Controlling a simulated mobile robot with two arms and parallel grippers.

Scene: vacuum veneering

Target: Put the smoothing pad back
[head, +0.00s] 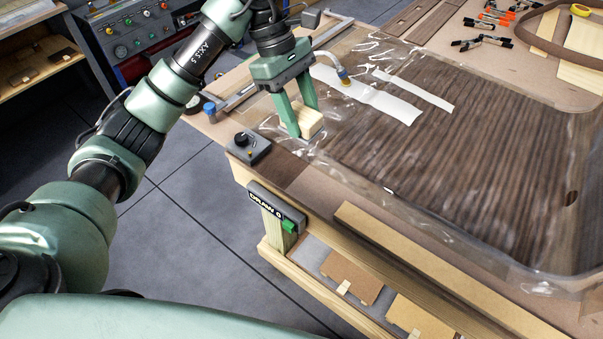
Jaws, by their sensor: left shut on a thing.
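My left gripper (301,127) reaches in from the left and is shut on a small pale block, the smoothing pad (304,118). The pad is at the near left corner of the bench, over the edge of the clear vacuum bag (390,190). I cannot tell whether the pad touches the surface below it. Dark wood-grain veneer (470,150) shows under the bag. My right gripper is not in the head view.
A small grey box with a black knob (248,147) stands close by the pad. A hose fitting (343,75) and white strips (375,98) lie behind. A control panel (130,28) stands back left.

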